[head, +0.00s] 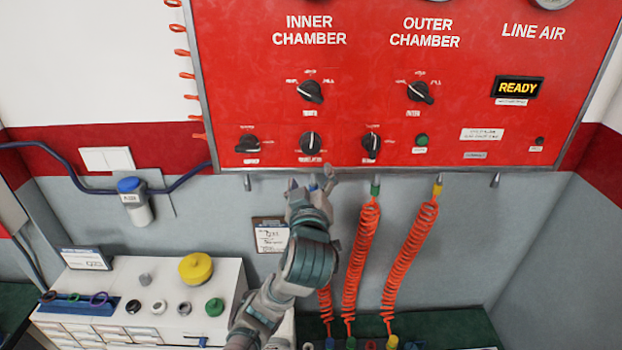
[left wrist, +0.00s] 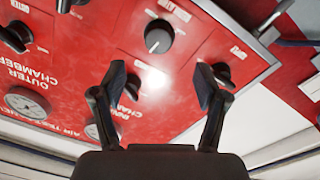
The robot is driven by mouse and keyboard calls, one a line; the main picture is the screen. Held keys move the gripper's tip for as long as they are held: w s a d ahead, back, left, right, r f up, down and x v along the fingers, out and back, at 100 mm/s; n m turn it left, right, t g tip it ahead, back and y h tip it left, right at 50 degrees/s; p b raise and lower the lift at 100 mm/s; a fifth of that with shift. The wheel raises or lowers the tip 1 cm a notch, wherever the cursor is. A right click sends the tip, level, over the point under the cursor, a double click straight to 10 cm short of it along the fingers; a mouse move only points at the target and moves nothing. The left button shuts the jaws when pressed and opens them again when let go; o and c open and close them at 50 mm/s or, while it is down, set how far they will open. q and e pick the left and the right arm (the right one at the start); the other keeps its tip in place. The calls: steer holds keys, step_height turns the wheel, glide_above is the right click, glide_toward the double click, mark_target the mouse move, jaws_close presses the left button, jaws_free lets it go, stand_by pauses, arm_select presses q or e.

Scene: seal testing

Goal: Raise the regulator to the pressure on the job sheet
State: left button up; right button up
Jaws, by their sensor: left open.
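The regulator knob (head: 310,143) is a round black knob with a white pointer line, in the middle of the lower row on the red panel. Its pointer stands nearly upright in the head view. My left gripper (head: 311,181) is open and empty just below it, at the panel's lower edge. In the left wrist view the regulator knob (left wrist: 159,37) lies beyond the spread fingers (left wrist: 160,78), with no contact visible. A small sheet (head: 271,236) hangs on the wall below the panel; its text is too small to read surely. My right gripper is not in view.
Two black knobs flank the regulator, left (head: 247,144) and right (head: 371,145). Orange coiled hoses (head: 360,260) hang right of my left arm. A white cabinet (head: 225,290) with a yellow cap (head: 196,268) stands lower left. A display (head: 517,87) reads READY.

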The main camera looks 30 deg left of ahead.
mark_target(311, 150)
arm_select(q)
steer(key=s+d+n+b, duration=0.1)
steer(key=s+n+b, duration=0.2)
steer(key=n+b, duration=0.85)
steer(key=s+d+n+b, duration=0.2)
steer(key=n+b, duration=0.2)
steer(key=n, duration=1.5)
steer(key=p+x, duration=0.1)
steer(key=x, duration=0.4)
steer(key=p+x, duration=0.2)
steer(key=x, duration=0.4)
steer(key=p+x, duration=0.1)
steer(key=x, duration=0.4)
steer(key=shift+w+a+r, duration=0.1)
steer(key=shift+a+r, duration=0.15)
steer(key=shift+a, duration=0.1)
steer(key=shift+w+a+f, duration=0.1)
steer(key=shift+w+a, duration=0.2)
steer(key=shift+w, duration=0.15)
